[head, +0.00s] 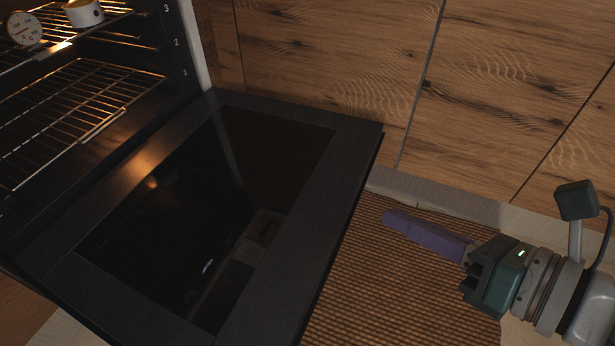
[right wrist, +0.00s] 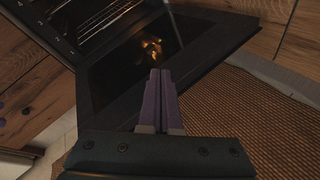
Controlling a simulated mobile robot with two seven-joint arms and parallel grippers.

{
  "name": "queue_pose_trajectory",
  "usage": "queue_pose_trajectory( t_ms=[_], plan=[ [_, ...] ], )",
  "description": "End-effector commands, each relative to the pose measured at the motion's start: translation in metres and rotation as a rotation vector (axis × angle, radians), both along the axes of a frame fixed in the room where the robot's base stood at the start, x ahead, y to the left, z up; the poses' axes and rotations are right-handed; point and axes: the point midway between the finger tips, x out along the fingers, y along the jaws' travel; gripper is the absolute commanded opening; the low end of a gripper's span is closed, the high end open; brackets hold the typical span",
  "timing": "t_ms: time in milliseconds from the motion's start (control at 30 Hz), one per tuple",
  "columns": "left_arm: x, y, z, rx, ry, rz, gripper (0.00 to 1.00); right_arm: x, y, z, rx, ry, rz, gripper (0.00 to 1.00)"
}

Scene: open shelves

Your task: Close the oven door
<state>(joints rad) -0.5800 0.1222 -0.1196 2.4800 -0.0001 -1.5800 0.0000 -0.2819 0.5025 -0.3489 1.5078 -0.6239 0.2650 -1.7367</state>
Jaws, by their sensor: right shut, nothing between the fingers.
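The oven door (head: 355,150) is folded down open, its dark glass panel facing up, in front of the lit oven cavity. In the right wrist view the open door (right wrist: 216,50) lies ahead of the fingertips. My right gripper (head: 388,217), with purple fingers, is shut and empty. It is to the right of the door's outer edge, and a gap shows between them in the head view. The shut fingers also show in the right wrist view (right wrist: 160,75). My left gripper is not in view.
Wire racks (head: 75,105) are inside the oven, with a round dial thermometer (head: 24,29) and a small white container (head: 84,12) on the upper one. Wooden cabinet fronts (head: 510,80) stand behind and to the right. A brown woven mat (head: 385,285) covers the floor beside the door.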

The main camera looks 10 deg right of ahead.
Motion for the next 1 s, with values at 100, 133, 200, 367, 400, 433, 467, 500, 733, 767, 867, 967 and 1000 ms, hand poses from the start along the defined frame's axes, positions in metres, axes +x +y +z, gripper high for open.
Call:
queue_pose_trajectory(
  t_ms=[100,133,200,367,400,433,467,500,733,767,867,967,1000],
  plan=[
    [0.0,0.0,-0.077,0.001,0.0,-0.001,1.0,-0.017,0.004,-0.088,-0.15,-0.1,0.209,0.0],
    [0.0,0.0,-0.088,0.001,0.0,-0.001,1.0,-0.022,0.005,-0.101,-0.182,-0.125,0.258,0.0],
    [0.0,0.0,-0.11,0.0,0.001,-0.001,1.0,-0.033,0.006,-0.129,-0.244,-0.177,0.364,0.0],
    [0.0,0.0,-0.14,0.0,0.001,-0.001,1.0,-0.054,0.006,-0.166,-0.329,-0.262,0.53,0.0],
    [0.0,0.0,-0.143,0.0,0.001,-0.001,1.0,-0.057,0.006,-0.17,-0.339,-0.275,0.554,0.0],
    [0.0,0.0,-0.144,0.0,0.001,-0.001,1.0,-0.059,0.006,-0.173,-0.346,-0.282,0.568,0.0],
    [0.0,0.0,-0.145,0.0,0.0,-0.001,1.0,-0.06,0.006,-0.174,-0.35,-0.288,0.579,0.0],
    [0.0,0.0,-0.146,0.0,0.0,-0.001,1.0,-0.061,0.007,-0.175,-0.354,-0.293,0.588,0.0],
    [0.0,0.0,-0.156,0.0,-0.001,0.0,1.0,-0.047,0.029,-0.184,-0.352,-0.3,0.593,0.0],
    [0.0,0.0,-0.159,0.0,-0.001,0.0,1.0,-0.044,0.033,-0.187,-0.353,-0.299,0.592,0.0],
    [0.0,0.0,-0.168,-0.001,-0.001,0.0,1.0,-0.033,0.05,-0.195,-0.352,-0.301,0.592,0.0],
    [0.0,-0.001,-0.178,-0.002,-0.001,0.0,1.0,-0.021,0.067,-0.203,-0.352,-0.3,0.59,0.0],
    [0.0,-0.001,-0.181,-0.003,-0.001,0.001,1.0,-0.017,0.074,-0.207,-0.352,-0.301,0.591,0.0]
  ],
)
